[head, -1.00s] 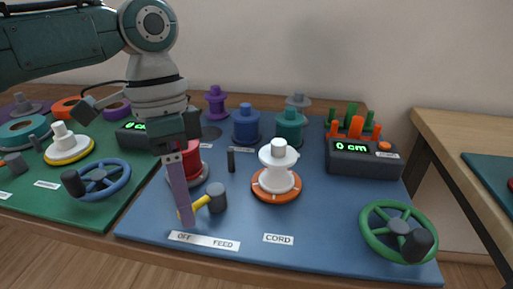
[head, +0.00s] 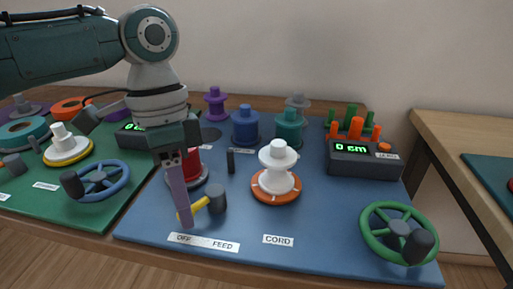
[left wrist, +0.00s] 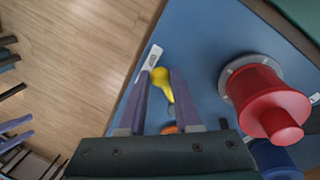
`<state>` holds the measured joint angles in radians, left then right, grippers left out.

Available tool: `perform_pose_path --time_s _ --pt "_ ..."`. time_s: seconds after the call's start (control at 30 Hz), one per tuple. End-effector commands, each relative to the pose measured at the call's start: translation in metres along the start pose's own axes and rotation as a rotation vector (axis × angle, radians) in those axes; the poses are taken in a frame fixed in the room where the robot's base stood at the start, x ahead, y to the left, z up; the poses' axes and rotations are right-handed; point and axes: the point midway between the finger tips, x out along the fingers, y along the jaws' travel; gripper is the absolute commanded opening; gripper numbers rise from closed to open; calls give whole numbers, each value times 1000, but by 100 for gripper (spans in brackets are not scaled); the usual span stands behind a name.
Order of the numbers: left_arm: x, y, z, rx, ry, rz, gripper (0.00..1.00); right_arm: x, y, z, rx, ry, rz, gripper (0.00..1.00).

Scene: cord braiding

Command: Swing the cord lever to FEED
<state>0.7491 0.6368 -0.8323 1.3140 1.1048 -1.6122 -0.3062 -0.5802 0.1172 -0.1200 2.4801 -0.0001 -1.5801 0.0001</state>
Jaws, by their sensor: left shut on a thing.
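The cord lever is a yellow handle (head: 194,208) on a dark grey pivot post (head: 217,200), near the front left of the blue board. It points left from the post, and its end lies above the OFF side of the OFF/FEED label (head: 204,242). My left gripper (head: 186,221) reaches down from above and is shut on the handle's end. In the left wrist view the yellow knob (left wrist: 161,78) sits between the two purple-grey fingers of the left gripper (left wrist: 162,88). My right gripper is not in view.
A red spool (head: 188,166) stands just behind the lever. A white spool on an orange base (head: 277,185) stands right of it, above the CORD label (head: 278,240). A display reading 0 cm (head: 362,158) and a green handwheel (head: 398,232) are farther right.

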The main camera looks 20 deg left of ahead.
Motion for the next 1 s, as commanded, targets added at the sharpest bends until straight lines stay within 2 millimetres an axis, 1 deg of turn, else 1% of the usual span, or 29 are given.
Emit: perform_pose_path --time_s 0.27,0.47,0.67,0.8,1.0 --pt "-1 0 0 -5 1 1 0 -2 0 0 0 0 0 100" --pt "-4 4 -1 -54 11 3 0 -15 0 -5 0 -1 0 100" --pt "-6 11 -4 -174 34 5 0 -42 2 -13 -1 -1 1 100" --pt "-5 17 -8 -294 56 6 0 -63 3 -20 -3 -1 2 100" --pt "-2 25 -15 -481 93 7 0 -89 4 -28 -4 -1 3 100"
